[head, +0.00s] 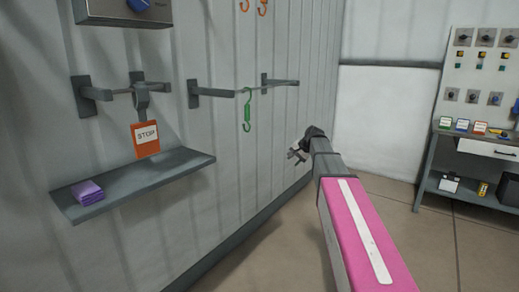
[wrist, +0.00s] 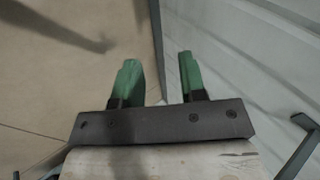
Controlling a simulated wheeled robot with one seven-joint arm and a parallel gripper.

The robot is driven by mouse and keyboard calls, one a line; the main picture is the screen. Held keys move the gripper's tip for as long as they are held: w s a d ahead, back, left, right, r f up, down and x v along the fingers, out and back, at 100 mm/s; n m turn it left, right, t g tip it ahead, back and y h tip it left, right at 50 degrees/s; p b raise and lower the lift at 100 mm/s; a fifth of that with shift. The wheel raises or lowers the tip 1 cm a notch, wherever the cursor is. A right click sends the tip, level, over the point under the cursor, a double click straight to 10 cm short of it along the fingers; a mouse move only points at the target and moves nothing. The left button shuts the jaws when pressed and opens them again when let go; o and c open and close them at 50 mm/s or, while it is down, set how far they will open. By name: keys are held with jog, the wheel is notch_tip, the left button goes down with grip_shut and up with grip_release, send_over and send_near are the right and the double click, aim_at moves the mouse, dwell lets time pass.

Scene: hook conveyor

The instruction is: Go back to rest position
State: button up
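My gripper (wrist: 160,85) shows in the wrist view with its two green fingers apart and nothing between them. Past the fingers are the floor and the base of the wall. In the head view my gripper (head: 294,155) is small and dark at the end of my pink arm, in front of the wall, lower right of the hanging green hook. The arm reaches forward and nothing hangs from the gripper.
Wall rails (head: 222,92) carry a green hook (head: 247,112) and a hanger with an orange STOP sign (head: 146,139). Below is a grey shelf (head: 150,181) with purple blocks (head: 87,193). A workbench (head: 478,146) stands at the right. The floor (head: 425,222) between is clear.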

jog(key=s+d+f+n+g+h, duration=0.1)
jog(key=s+f+n+g+h, duration=0.1)
jog(key=s+f, duration=1.1)
jog(key=s+d+f+n+g+h, duration=0.1)
jog(key=s+f+n+g+h, duration=0.1)
jog(key=s+f, duration=1.2)
jog(key=s+n+g, duration=0.1)
jog(key=s+n, duration=0.1)
jog(key=s, duration=0.4)
jog(key=shift+s+d+f+h, duration=0.15)
jog(key=shift+h, duration=0.25)
